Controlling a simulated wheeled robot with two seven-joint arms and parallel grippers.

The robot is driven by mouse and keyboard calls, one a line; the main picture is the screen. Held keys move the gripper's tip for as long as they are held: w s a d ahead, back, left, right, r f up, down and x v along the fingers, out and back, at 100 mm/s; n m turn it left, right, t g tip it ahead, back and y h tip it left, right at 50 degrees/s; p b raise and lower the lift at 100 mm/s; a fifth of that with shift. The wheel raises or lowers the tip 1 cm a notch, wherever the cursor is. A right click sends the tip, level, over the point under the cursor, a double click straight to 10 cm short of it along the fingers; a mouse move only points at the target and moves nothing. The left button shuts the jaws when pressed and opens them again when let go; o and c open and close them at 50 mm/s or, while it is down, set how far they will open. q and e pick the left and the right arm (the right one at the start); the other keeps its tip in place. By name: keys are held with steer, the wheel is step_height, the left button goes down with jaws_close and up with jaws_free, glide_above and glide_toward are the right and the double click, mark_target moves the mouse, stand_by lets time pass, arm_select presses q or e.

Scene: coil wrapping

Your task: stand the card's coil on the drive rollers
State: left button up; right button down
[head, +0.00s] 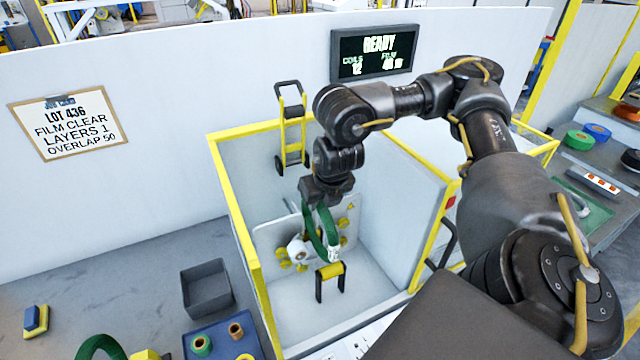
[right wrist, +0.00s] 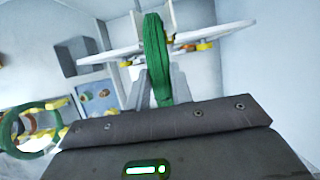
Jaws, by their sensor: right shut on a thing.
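A green coil (head: 316,230) hangs upright from my right gripper (head: 322,200), inside the yellow-framed booth. The right wrist view shows the same coil (right wrist: 157,45) nearly edge-on between the two fingers of the gripper (right wrist: 162,90), which are shut on it. A yellow roller on a black stand (head: 331,272) sits below the coil; I take it for the drive rollers. The coil's lower edge appears just above it, and I cannot tell whether they touch. The job card (head: 68,122) on the white wall reads lot 436, film clear, layers 1, overlap 50. My left gripper is out of view.
A pale plate with yellow rollers and a white film roll (head: 299,250) stands close behind the coil. Yellow posts (head: 237,215) and white panels enclose the booth. A grey bin (head: 206,289), a blue tray (head: 238,345) and another green coil (head: 100,346) lie outside, left.

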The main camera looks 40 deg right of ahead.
steer(key=shift+f+b, duration=0.4)
steer(key=shift+f, duration=0.15)
stand_by(0.5)
steer(key=c, duration=1.1)
jaws_free()
steer(key=shift+c, duration=0.2)
steer(key=v, duration=1.1)
steer(key=shift+p, duration=0.4)
